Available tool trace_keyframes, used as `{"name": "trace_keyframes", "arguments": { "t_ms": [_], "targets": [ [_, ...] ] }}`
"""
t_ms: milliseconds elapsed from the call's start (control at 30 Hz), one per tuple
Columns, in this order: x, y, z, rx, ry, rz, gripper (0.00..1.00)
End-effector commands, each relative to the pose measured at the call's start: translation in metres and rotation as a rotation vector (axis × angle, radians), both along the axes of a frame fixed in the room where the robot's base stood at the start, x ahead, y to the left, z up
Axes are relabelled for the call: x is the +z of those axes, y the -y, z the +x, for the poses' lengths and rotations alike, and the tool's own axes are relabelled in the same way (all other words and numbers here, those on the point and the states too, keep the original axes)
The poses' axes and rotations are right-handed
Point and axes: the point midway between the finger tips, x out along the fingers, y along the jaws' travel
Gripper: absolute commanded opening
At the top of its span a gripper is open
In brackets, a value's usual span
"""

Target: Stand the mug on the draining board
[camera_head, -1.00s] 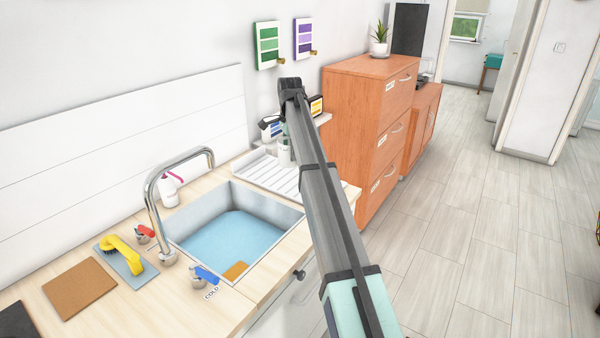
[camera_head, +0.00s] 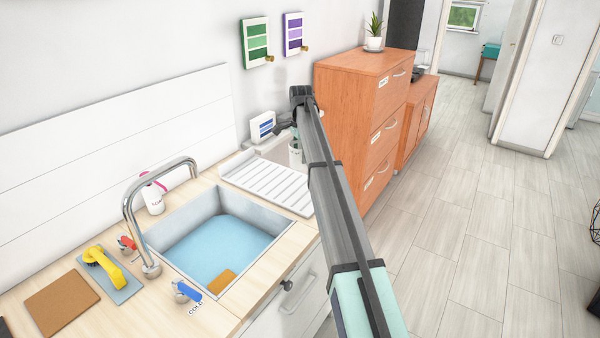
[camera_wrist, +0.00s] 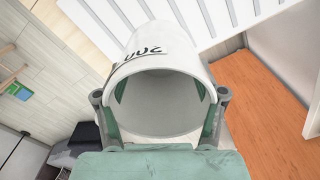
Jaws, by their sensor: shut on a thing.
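A white mug with dark lettering (camera_wrist: 150,40) is held in my gripper (camera_wrist: 160,112), with a finger on either side and its open mouth facing the wrist camera. In the head view the mug (camera_head: 296,153) shows only in part beside my arm, which hides most of my gripper. The draining board (camera_head: 262,184) is white and ribbed, right of the sink, and is bare where I see it. It also shows at the top of the wrist view (camera_wrist: 192,14). The mug appears near its far right end; I cannot tell the height between them.
A sink with blue water (camera_head: 215,245) and a tall tap (camera_head: 130,205) is left of the board. An orange wooden cabinet (camera_head: 345,120) stands close on the right. A blue-striped card (camera_head: 262,127) stands behind the board.

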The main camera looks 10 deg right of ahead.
Motion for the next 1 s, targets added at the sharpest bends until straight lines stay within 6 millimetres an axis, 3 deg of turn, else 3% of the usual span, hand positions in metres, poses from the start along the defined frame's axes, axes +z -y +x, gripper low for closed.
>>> {"name": "trace_keyframes", "arguments": {
  "t_ms": [233, 467, 800, 1000],
  "targets": [
    [-0.042, 0.000, -0.001, 0.000, 0.000, 0.000, 0.03],
    [-0.056, 0.000, 0.000, 0.000, 0.000, 0.000, 0.03],
    [-0.093, 0.000, 0.000, 0.000, 0.000, 0.000, 0.03],
    [-0.094, 0.000, 0.000, 0.000, 0.001, 0.000, 0.03]
  ]
}}
